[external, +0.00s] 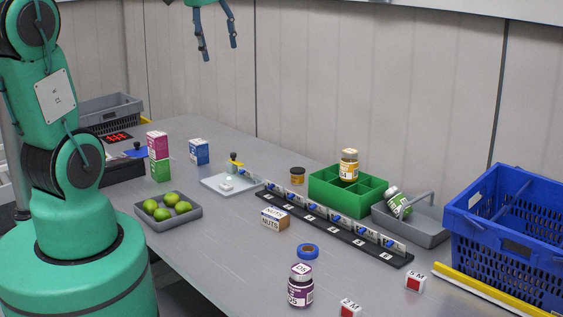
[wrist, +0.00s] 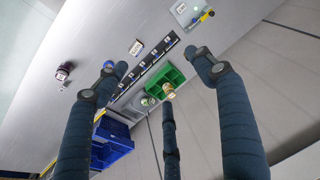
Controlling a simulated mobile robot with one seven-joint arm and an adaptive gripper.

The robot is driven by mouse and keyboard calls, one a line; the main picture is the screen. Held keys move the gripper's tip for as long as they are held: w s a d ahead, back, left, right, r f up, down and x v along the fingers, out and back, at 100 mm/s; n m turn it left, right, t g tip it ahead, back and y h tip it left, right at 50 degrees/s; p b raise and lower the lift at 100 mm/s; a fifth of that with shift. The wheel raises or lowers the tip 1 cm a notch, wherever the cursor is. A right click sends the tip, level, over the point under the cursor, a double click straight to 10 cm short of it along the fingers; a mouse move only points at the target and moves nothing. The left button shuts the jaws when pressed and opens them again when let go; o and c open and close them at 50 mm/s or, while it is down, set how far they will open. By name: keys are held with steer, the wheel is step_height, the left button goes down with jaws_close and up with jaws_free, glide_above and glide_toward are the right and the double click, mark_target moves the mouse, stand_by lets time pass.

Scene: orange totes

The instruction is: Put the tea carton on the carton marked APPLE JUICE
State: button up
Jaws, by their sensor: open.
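A pink carton (external: 157,139) stands on a green carton (external: 160,170) at the left of the table in the external view. A blue carton (external: 199,151) stands apart, to their right. The lettering on these cartons is too small to read, so I cannot tell which is tea or APPLE JUICE. My gripper (external: 219,50) hangs high at the top of the external view, open and empty, well above the table. Its spread fingers also show in the wrist view (wrist: 160,65), with nothing between them. I cannot make out these cartons in the wrist view.
A grey bowl with green fruit (external: 139,209) sits near the stacked cartons. A NUTS box (external: 274,219), a black rail (external: 335,231), a green divided tray (external: 322,194) and a purple jar (external: 300,287) stand farther right. A blue basket (external: 510,215) fills the right end.

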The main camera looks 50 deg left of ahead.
steer(key=s+d+t+h, duration=0.1)
steer(key=s+d+t, duration=0.1)
steer(key=s+d, duration=1.5)
steer(key=shift+s+d+f, duration=0.35)
steer(key=shift+s+d, duration=0.05)
steer(key=shift+s, duration=0.25)
step_height(320, 180, down, 9)
steer(key=b, duration=0.9)
steer(key=o, duration=0.8)
